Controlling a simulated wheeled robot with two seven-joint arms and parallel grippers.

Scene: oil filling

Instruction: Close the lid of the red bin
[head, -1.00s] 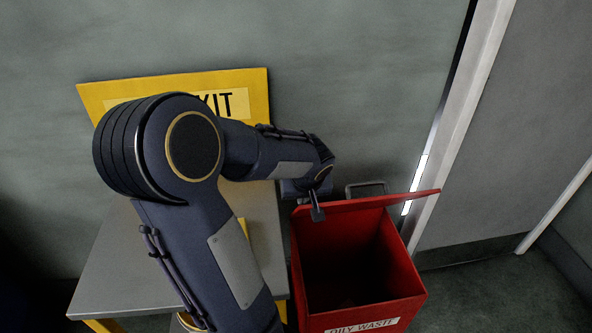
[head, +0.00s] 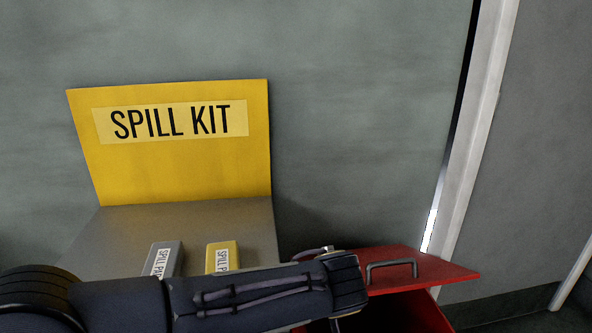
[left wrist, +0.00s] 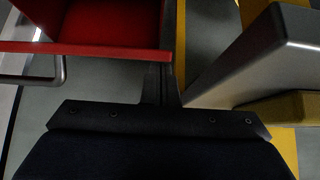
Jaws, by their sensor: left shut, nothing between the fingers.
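The red bin (head: 400,315) is at the bottom right of the head view, partly cut off by the frame and covered by my left arm. Its red lid (head: 440,270) has a grey handle (head: 390,266) on its visible outer face. The lid appears tilted over the bin; its exact angle is unclear. My left wrist is at the lid's left side in the head view, its fingertips hidden. In the left wrist view my left gripper (left wrist: 166,85) is shut and empty, beside red bin parts (left wrist: 85,47) and the handle (left wrist: 60,75). Contact is unclear. My right gripper is out of view.
A grey table (head: 120,235) stands left of the bin, holding a grey box (head: 163,258) and a yellow box (head: 222,256). A yellow spill kit sign (head: 185,170) stands behind them. A wall and door frame (head: 465,130) are behind the bin.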

